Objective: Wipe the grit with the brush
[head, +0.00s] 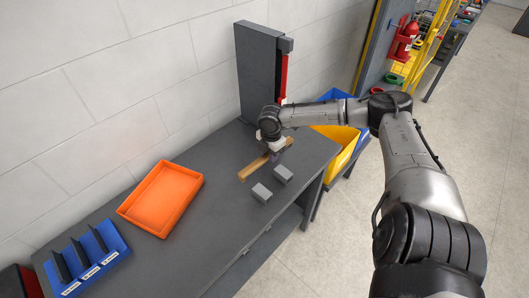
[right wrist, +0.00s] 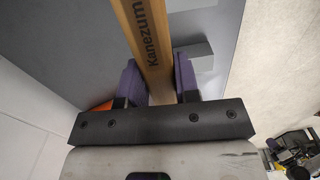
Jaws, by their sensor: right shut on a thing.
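A wooden brush (head: 253,169) with a long tan handle is over the far part of the dark grey workbench (head: 215,180). In the right wrist view the brush (right wrist: 150,30) shows dark "Kanezum" lettering and runs between the two fingers. My right gripper (head: 277,153) is shut on the brush, with the handle pointing to the lower left in the head view. I cannot tell whether the brush touches the bench, and its bristles are hidden. No grit can be made out. My left gripper is not in view.
Two small grey blocks (head: 262,193) (head: 283,173) sit close to the brush. An orange tray (head: 122,211) and a blue divided holder (head: 120,244) stand to the left. A tall grey column (head: 258,70) rises behind my gripper. Yellow and blue bins (head: 347,153) stand beyond the bench end.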

